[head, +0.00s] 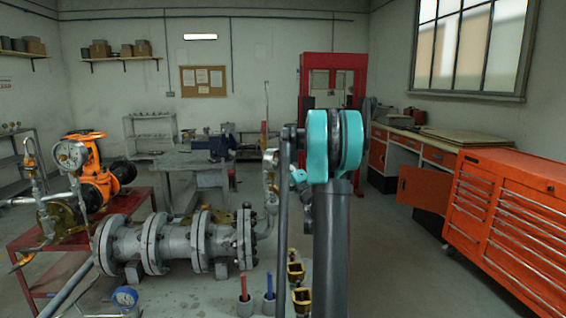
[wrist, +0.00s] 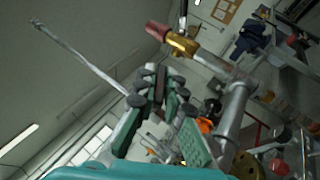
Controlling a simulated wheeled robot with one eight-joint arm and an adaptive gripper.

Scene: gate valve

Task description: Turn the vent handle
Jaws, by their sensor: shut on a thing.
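A red handle (wrist: 158,31) on a brass valve body (wrist: 183,43) is in the upper middle of the wrist view, joined to a grey pipe (wrist: 232,112). In the head view a red upright handle (head: 263,134) stands above the pipework, left of my arm. My gripper (wrist: 160,85) has green and grey fingers close together. A long thin pale rod (wrist: 80,60) runs from the upper left to the fingers, and they appear shut on it. The contact is partly hidden. The red handle is apart from the fingertips. In the head view my arm hides most of my gripper.
A large flanged grey pipe (head: 180,243) lies at the front left.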

